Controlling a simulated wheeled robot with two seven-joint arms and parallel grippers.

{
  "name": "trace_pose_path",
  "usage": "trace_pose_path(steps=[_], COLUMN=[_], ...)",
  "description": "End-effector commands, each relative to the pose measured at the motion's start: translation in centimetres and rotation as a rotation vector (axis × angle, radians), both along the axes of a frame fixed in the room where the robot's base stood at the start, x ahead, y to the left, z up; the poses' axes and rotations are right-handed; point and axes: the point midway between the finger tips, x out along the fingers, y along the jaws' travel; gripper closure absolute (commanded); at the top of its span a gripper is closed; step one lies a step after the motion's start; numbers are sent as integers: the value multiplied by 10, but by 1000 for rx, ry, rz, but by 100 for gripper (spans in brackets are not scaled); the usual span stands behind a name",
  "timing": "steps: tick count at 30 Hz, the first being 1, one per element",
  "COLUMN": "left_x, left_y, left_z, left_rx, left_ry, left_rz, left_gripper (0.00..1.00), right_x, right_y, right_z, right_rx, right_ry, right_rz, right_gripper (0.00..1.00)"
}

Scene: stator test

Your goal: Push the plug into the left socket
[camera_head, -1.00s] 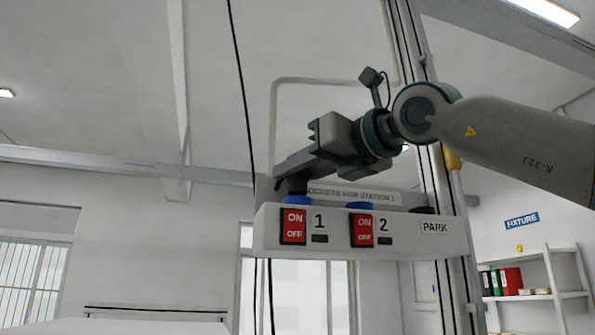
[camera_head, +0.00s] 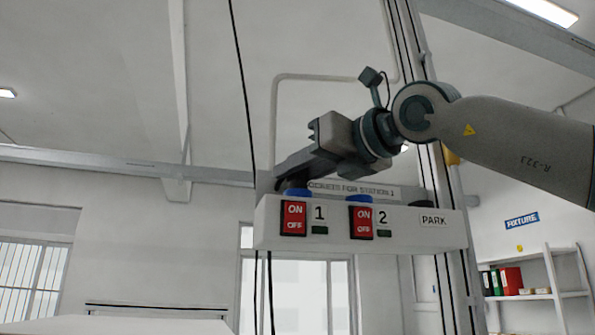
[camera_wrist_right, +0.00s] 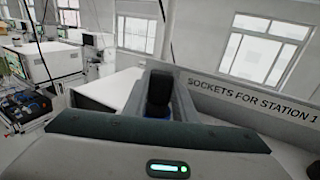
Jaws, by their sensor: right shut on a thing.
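The socket box (camera_head: 404,238) shows in the head view with red switches. The left socket (camera_head: 296,192), above label 1, has a blue rim. My right gripper (camera_head: 292,176) is shut on the black plug (camera_head: 297,182), which sits at the left socket. How deep it is in the socket is hidden. In the right wrist view the black plug (camera_wrist_right: 158,88) stands between my grey fingers, with a bit of blue rim below it. My left gripper is not in view.
A second blue socket (camera_head: 359,197) sits above label 2, with a PARK place (camera_head: 434,220) at the right end. A sign strip (camera_head: 352,189) runs behind the sockets. Black cables hang left of the box. Shelves (camera_head: 535,297) stand at far right.

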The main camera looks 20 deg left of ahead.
Motion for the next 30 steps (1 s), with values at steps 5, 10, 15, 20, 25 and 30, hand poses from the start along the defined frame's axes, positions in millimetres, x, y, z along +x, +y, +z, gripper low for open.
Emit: trace_pose_path(steps=[5, 10, 15, 20, 25, 30], left_x=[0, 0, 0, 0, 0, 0], left_y=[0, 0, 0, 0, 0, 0], left_z=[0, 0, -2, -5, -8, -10], left_rx=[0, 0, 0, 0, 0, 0], left_ry=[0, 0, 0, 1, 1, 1], left_rz=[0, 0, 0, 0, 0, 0], left_gripper=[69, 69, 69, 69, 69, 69], right_x=[0, 0, 0, 0, 0, 0], right_y=[0, 0, 0, 0, 0, 0], right_z=[0, 0, -1, -3, -6, -8], right_rx=[0, 0, 0, 0, 0, 0], right_ry=[0, 0, 0, 0, 0, 0], right_rz=[0, 0, 0, 0, 0, 0], right_gripper=[98, 98, 98, 98, 98, 98])
